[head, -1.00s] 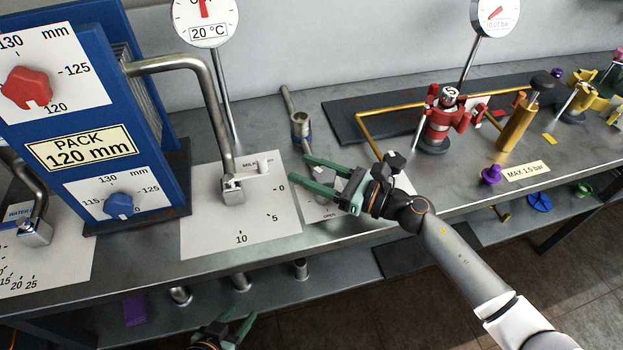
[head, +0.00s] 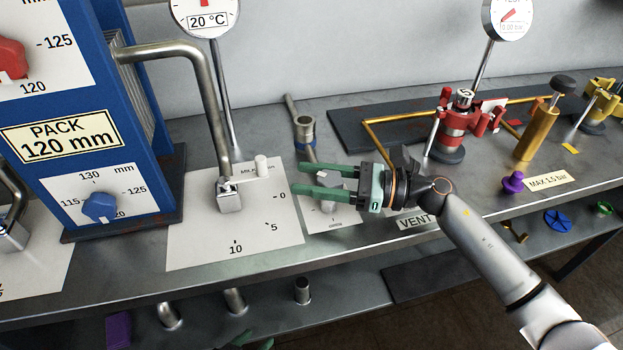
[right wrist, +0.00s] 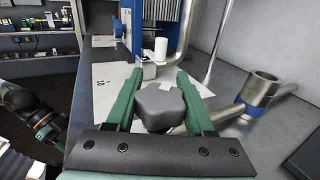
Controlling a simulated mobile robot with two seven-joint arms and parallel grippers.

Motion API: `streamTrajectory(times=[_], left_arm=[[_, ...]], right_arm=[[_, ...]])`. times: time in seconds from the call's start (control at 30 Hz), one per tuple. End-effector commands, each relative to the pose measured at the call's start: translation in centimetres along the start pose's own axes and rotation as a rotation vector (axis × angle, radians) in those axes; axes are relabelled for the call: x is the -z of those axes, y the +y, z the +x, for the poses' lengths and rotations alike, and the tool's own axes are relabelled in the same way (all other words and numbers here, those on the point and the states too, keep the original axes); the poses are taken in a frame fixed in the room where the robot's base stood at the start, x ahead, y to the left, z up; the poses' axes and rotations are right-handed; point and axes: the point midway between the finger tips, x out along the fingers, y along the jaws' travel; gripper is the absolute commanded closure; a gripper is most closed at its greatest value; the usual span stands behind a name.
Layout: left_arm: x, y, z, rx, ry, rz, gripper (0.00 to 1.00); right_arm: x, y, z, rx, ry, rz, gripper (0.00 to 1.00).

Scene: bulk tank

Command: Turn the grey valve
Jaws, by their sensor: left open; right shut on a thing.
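The grey valve is a lobed knob (right wrist: 160,105) between the two green fingers of my right gripper in the right wrist view. In the head view my right gripper (head: 298,178) reaches in from the right, shut on the knob, and its fingers partly hide the valve (head: 327,207). The valve is on a small white plate (head: 345,216) near the bench's front edge; the print on the plate is too small to read. My left gripper (head: 246,343) only just shows at the bottom edge of the head view, below the bench, mostly cut off.
Left of the valve is a white scale plate (head: 200,245) with a metal spout and lever. A blue pack unit (head: 95,140) stands further left. A metal pipe fitting (head: 304,132) is behind. A VENT label (head: 416,222) lies under my right wrist. Red and brass fittings stand right.

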Motion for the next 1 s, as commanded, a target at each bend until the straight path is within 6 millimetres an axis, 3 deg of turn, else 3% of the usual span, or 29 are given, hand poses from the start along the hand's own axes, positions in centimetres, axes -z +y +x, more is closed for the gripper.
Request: streamTrajectory(times=[0.13, 0.17, 0.4, 0.73, 0.93, 1.0], left_arm=[[0.0, 0.0, 0.0, 0.0, 0.001, 0.0, 0.5], [0.1, 0.0, 0.0, 0.0, 0.001, 0.0, 0.5], [0.1, 0.0, 0.0, 0.0, 0.003, 0.001, 0.5], [0.1, 0.0, -0.1, 0.0, 0.004, 0.002, 0.5], [0.5, 0.0, -0.4, 0.0, 0.006, 0.002, 0.5], [0.7, 0.0, -0.5, 0.001, 0.008, 0.002, 0.5]], right_arm=[[0.1, 0.0, 0.0, -0.001, 0.001, 0.003, 1.0], [0.1, 0.0, 0.0, -0.001, 0.001, 0.003, 0.46], [0.0, 0.0, 0.0, 0.0, 0.0, 0.001, 0.19], [-0.4, 0.0, 0.0, 0.001, 0.0, -0.001, 0.17], [-3.4, 0.0, 0.0, 0.0, 0.001, -0.006, 0.17], [-4.2, 0.9, -0.2, -0.001, 0.002, -0.003, 0.17]])
